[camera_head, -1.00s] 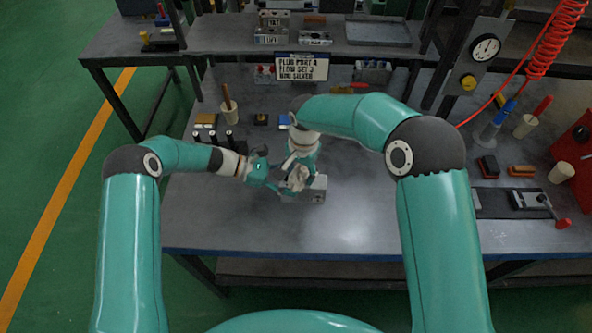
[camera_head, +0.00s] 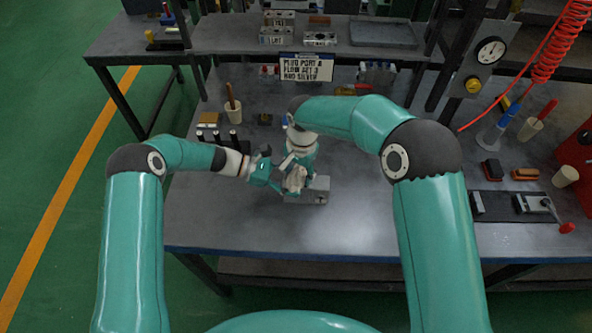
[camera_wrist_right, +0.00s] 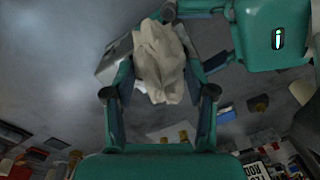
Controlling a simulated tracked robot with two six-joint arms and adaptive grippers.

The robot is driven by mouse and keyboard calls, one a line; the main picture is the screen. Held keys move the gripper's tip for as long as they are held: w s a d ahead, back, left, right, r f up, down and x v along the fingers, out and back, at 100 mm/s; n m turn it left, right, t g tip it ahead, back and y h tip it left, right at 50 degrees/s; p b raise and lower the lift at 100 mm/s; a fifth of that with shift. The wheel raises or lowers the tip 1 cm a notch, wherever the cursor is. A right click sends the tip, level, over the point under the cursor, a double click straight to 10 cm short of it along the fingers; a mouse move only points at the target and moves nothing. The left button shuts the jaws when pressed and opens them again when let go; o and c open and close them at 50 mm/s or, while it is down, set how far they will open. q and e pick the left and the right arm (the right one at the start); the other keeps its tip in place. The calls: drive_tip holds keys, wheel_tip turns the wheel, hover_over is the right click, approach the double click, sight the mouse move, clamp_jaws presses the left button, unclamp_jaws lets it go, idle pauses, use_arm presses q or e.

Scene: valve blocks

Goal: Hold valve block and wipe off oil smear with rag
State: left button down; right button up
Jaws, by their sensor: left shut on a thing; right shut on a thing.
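The grey metal valve block (camera_head: 318,190) lies on the bench in front of both grippers. My left gripper (camera_head: 281,187) is shut on the block at its left side. My right gripper (camera_head: 296,180) is shut on a crumpled cream rag (camera_head: 295,181), right over the block's left part. In the right wrist view the rag (camera_wrist_right: 160,62) fills the space between my right gripper's fingers (camera_wrist_right: 160,95) and covers part of the block (camera_wrist_right: 115,60). I cannot make out any oil smear; the rag and grippers hide part of the block's top.
A sign (camera_head: 306,67) stands at the back of the bench (camera_head: 370,225). A cup with a brush (camera_head: 233,110) and dark bottles are at the left. A clamp tool (camera_head: 535,204) and brushes (camera_head: 490,169) lie at the right. The bench front is clear.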

drive_tip(key=shift+d, duration=0.65)
drive_tip(key=shift+a, duration=1.15)
drive_tip(key=shift+d, duration=0.1)
drive_tip(key=shift+d, duration=1.05)
drive_tip(key=shift+a, duration=1.2)
drive_tip(key=shift+d, duration=0.1)
